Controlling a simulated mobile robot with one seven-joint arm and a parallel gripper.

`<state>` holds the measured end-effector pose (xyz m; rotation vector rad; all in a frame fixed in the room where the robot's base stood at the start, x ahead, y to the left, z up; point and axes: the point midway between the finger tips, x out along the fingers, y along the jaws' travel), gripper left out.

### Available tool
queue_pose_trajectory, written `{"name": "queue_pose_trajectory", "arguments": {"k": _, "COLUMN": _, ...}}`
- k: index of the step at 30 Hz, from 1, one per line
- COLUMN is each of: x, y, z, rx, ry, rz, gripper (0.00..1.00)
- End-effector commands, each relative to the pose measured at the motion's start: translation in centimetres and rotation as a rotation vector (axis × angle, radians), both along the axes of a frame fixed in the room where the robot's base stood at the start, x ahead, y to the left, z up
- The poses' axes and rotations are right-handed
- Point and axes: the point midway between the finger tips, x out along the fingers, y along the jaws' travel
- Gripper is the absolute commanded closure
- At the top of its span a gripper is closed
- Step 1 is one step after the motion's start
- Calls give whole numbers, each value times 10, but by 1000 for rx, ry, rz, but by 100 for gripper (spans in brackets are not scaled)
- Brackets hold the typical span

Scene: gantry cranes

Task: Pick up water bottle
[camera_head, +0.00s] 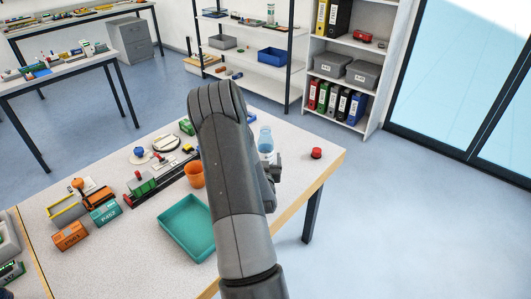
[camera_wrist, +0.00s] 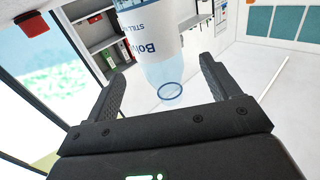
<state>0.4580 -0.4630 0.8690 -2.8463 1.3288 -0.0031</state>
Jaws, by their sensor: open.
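The water bottle (camera_head: 265,139) stands upright on the white table, a clear bottle with a blue tint, partly hidden by my arm in the head view. In the wrist view the bottle (camera_wrist: 151,45) shows its white and blue label, with its narrow clear end between my fingers. My gripper (camera_wrist: 165,78) is open, with one finger on each side of the bottle and a visible gap to each. In the head view my gripper (camera_head: 275,168) shows only in part beside my arm, close to the bottle.
A red button (camera_head: 316,153) stands right of the bottle near the table's corner; it also shows in the wrist view (camera_wrist: 31,24). Shelves (camera_head: 262,73) stand behind.

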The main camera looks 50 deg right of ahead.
Motion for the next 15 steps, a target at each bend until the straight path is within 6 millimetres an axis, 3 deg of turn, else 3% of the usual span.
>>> {"name": "queue_pose_trajectory", "arguments": {"k": 15, "x": 39, "y": -49, "z": -1, "rx": -1, "ry": 1, "rz": 1, "gripper": 18}}
